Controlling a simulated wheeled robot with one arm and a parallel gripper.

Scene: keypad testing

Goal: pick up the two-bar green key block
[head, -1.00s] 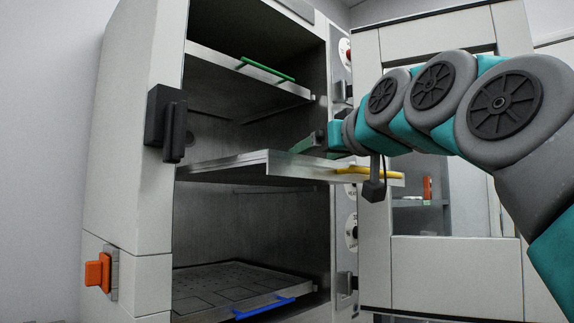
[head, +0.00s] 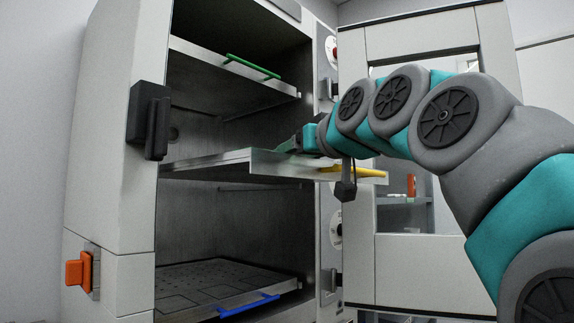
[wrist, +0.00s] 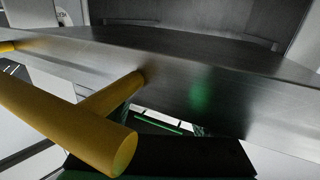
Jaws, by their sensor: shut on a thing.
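My gripper (head: 290,147) is at the pulled-out middle shelf, behind its raised front panel in the head view. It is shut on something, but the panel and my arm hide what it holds. In the wrist view, dark green parts frame a small pale gap with a thin bright green line (wrist: 157,122). A black slab (wrist: 165,155) lies below it. I cannot tell whether any of this is the two-bar green key block. A green reflection shows on the metal panel (wrist: 215,95).
The open cabinet has a top shelf with a green handle (head: 252,67) and a bottom shelf with a blue handle (head: 249,305). The middle shelf (head: 205,165) has a yellow handle (head: 345,170), close in the wrist view (wrist: 75,115). The open door (head: 430,272) stands right.

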